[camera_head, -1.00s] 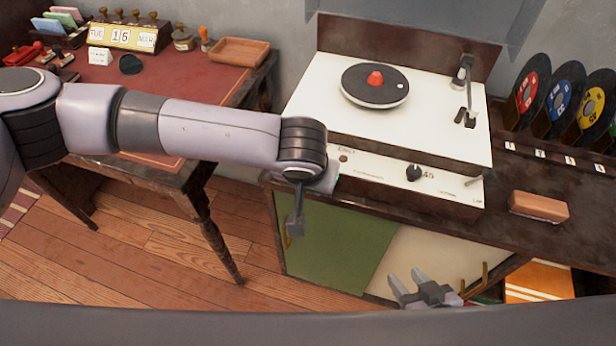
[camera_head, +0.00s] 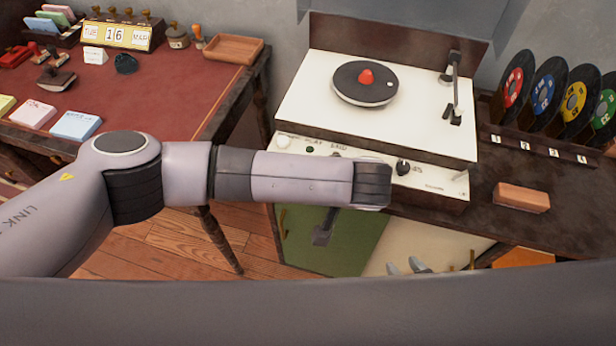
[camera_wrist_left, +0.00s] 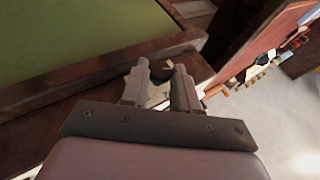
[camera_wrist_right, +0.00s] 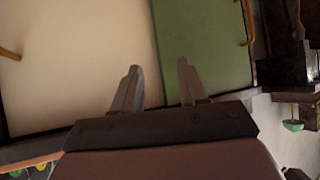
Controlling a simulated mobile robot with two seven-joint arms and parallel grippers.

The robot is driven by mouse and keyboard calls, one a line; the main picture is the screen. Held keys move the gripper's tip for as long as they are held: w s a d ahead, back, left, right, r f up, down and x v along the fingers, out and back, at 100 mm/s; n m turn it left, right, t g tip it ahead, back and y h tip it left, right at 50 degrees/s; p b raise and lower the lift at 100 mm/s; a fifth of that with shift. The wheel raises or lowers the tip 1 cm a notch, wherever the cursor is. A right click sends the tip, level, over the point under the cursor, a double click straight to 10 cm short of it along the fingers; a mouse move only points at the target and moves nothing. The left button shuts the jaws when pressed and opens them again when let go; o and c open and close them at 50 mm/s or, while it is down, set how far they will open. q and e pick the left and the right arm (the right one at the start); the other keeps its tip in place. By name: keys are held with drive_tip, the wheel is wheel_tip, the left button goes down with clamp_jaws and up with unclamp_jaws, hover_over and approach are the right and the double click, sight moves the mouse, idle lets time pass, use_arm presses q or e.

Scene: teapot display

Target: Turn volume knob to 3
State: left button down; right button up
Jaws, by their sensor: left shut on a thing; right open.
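The white record player (camera_head: 310,100) stands on the dark cabinet. Its front panel carries a pale round dial (camera_head: 283,141) at the left end and a black knob (camera_head: 403,167) farther right. My left gripper (camera_wrist_left: 160,76) is shut on a small dark knob (camera_wrist_left: 161,69), with a pale marked surface behind it in the left wrist view. In the head view my left forearm hides that gripper and part of the panel. The knob's setting cannot be read. My right gripper (camera_head: 405,265) is open and empty, low in front of the cabinet; it also shows in the right wrist view (camera_wrist_right: 157,68).
A red-topped desk (camera_head: 160,95) with stamps and a calendar stands at the left. A brown block (camera_head: 522,197) lies on the cabinet (camera_head: 470,225) at the right, before several upright records (camera_head: 545,90). The green door (camera_head: 350,240) is below the panel.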

idle(0.3)
use_arm(q)
drive_tip(key=c, duration=0.9)
unclamp_jaws()
drive_tip(key=shift+o, duration=0.2)
